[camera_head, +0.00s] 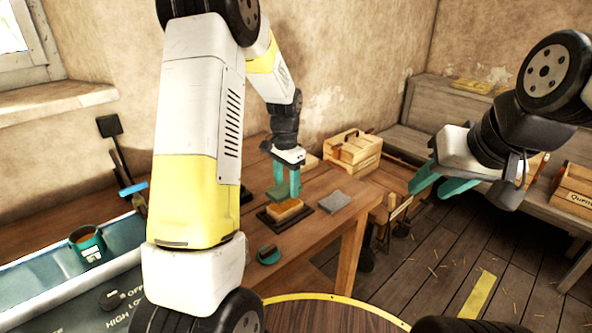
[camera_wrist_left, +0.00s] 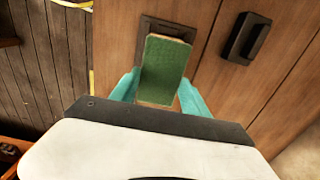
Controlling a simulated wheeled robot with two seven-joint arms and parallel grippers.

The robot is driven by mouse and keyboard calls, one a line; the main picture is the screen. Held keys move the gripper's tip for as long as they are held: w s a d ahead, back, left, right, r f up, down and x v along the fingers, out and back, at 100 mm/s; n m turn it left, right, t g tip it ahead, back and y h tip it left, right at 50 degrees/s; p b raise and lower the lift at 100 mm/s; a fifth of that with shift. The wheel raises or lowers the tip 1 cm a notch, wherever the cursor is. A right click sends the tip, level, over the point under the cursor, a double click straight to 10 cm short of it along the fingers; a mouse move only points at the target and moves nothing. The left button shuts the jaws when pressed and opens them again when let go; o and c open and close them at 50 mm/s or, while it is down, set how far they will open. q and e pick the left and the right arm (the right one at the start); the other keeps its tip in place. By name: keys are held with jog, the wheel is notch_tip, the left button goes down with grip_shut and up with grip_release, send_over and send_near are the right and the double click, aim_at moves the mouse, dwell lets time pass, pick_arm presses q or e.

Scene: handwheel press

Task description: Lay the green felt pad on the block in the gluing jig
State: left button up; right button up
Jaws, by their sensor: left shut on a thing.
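The green felt pad (camera_wrist_left: 166,62) shows between the teal fingers of my left gripper (camera_wrist_left: 160,92) in the left wrist view. A tan edge shows along its top and bottom. Part of the jig (camera_wrist_left: 152,28) shows behind the pad. I cannot tell whether the pad touches the block. My right gripper (camera_head: 440,182) is open and empty, off to the right.
A grey pad (camera_head: 335,202) lies right of the jig. A teal-and-black object (camera_head: 268,254) lies in front on the table (camera_head: 300,248). A wooden crate (camera_head: 354,150) stands at the back. A dark handled object (camera_wrist_left: 245,38) shows in the wrist view. A teal mug (camera_head: 88,246) stands at left.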

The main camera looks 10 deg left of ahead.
pick_arm(q)
jog(key=shift+f, duration=1.85)
jog(key=shift+f, duration=0.15)
jog(key=o, duration=1.4)
